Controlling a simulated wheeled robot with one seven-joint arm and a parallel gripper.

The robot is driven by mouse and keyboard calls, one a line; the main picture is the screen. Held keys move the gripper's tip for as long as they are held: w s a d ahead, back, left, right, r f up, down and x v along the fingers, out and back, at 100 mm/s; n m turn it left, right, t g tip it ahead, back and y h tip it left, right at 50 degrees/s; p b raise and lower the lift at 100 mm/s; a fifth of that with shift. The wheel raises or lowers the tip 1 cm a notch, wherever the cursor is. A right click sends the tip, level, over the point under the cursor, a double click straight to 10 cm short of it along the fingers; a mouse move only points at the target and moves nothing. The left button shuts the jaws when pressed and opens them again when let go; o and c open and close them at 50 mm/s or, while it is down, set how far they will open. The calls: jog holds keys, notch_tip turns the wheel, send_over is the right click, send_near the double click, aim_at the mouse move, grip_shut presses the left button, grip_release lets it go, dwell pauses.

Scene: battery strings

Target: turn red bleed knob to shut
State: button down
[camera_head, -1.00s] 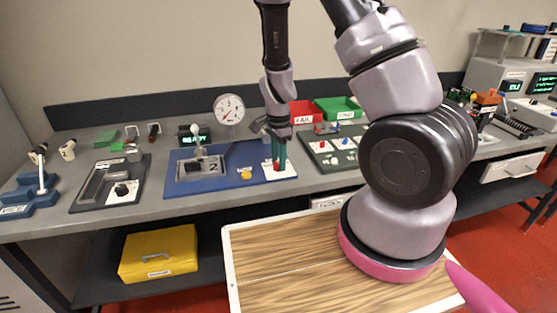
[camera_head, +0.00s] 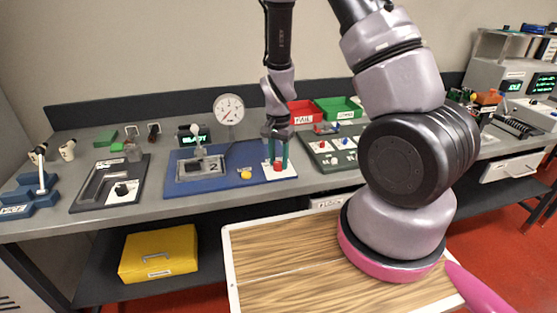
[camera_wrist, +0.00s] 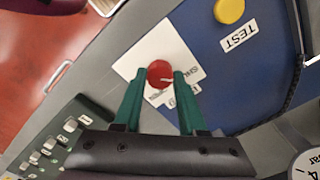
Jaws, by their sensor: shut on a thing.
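The red bleed knob (camera_head: 278,166) sits on a white label card (camera_head: 285,174) at the right end of the blue board (camera_head: 215,180). In the wrist view the round red knob (camera_wrist: 158,71) shows a white pointer mark toward its lower right. The lettering beside it is upside down and partly hidden by a finger. My gripper (camera_head: 278,163) points down over the card, with its green fingers on either side of the knob. In the wrist view my gripper (camera_wrist: 160,76) is shut on the knob.
A yellow button (camera_head: 245,173) marked TEST stands left of the knob. A dial gauge (camera_head: 229,109) and a lever unit (camera_head: 203,169) are on or behind the blue board. A dark green panel (camera_head: 325,160) with small knobs lies close on the right.

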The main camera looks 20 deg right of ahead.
jog(key=shift+c, duration=2.3)
grip_release()
notch_tip(320, 180, up, 11)
notch_tip(320, 180, up, 16)
jog(key=n+t+y, duration=0.2)
jog(key=t, duration=0.1)
send_over(279, 163)
jog(key=s+d, duration=0.2)
jog(key=s, duration=0.2)
jog(key=s+d+r+n+t, duration=0.2)
jog(key=s+d+r+t, duration=0.1)
jog(key=s+r, duration=0.8)
jog(key=shift+s+d+r+n+t, duration=0.2)
jog(key=shift+d+r+n+t, duration=0.1)
jog(key=shift+r+t, duration=0.45)
